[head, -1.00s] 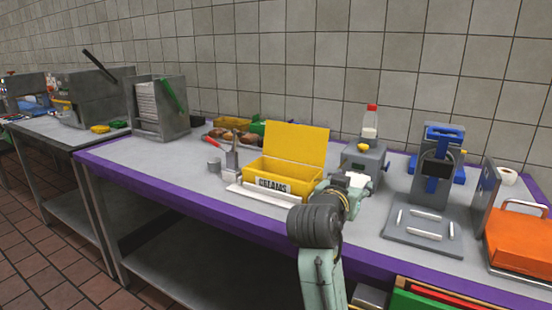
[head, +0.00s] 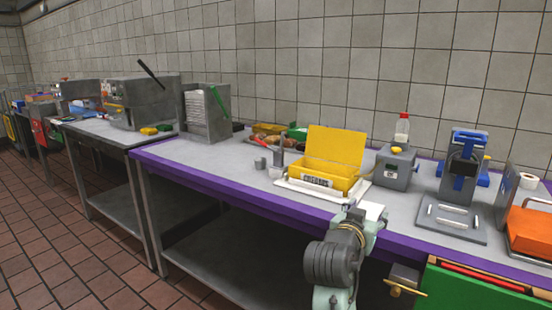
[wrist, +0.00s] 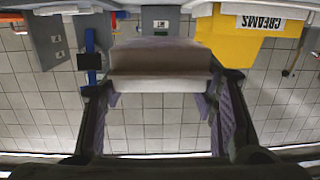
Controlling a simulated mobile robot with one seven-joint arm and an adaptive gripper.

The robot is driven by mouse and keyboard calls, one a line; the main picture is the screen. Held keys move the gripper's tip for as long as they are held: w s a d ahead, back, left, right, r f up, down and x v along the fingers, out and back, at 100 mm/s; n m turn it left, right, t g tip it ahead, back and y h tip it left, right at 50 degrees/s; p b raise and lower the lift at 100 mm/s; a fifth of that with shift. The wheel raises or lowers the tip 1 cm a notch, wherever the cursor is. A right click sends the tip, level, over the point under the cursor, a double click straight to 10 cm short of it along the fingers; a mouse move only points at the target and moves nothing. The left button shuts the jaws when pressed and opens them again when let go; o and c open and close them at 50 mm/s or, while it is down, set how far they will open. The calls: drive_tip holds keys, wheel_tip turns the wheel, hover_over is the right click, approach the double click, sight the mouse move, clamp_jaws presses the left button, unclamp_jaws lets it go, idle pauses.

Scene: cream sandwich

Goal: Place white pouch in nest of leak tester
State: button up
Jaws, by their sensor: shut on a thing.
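My gripper (wrist: 162,105) is shut on the white pouch (wrist: 160,85), which spans between its fingers in the wrist view. In the head view the pouch (head: 372,210) shows as a small white patch at the end of my arm, by the table's front edge. What seems to be the leak tester (head: 460,168) is a grey stand with blue parts at the right of the table. White rails on its base plate (head: 452,222) frame a flat area, seemingly the nest, with no pouch visible in it. The pouch is apart from it, to its left.
A yellow CREAMS box (head: 335,150) stands open on a white tray (head: 292,190). A grey device (head: 393,170) stands between it and the stand. An orange press (head: 530,228) is at far right. A green bin (head: 460,288) sits below the purple table edge (head: 240,198).

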drive_tip(key=s+a+f+n+y, duration=0.1)
drive_tip(key=a+f, duration=0.6)
drive_tip(key=f, duration=1)
drive_tip(key=s+a+f+n+t+y, duration=0.1)
drive_tip(key=a+f+n+y, duration=0.2)
drive_tip(key=f, duration=1.4)
drive_tip(key=s+a+f+n+t+y, duration=0.1)
drive_tip(key=a+f+y, duration=0.3)
drive_tip(key=a+f, duration=0.6)
wheel_tip(320, 180, down, 7)
drive_tip(key=shift+s+a+r+n+y, duration=0.1)
drive_tip(key=shift+s+a+n+y, duration=0.25)
drive_tip(key=shift+n, duration=0.35)
